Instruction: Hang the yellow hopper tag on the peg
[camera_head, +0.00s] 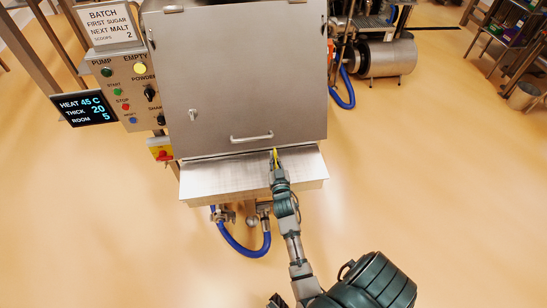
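A thin yellow strip, which looks like the yellow hopper tag (275,155) seen nearly edge-on, shows between the fingertips of my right gripper (277,160). The gripper looks shut on it and largely hides it. The gripper is over the steel ledge (220,180) below the front panel of the steel hopper cabinet (235,80), just right of and below the panel's bar handle (251,138). My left gripper is not in view.
A control panel (133,92) with buttons and knobs stands left of the cabinet, with a dark display (84,109) and a batch sign (108,24). A blue hose (242,249) loops below the ledge. A steel motor unit (388,58) stands at back right. The floor is clear.

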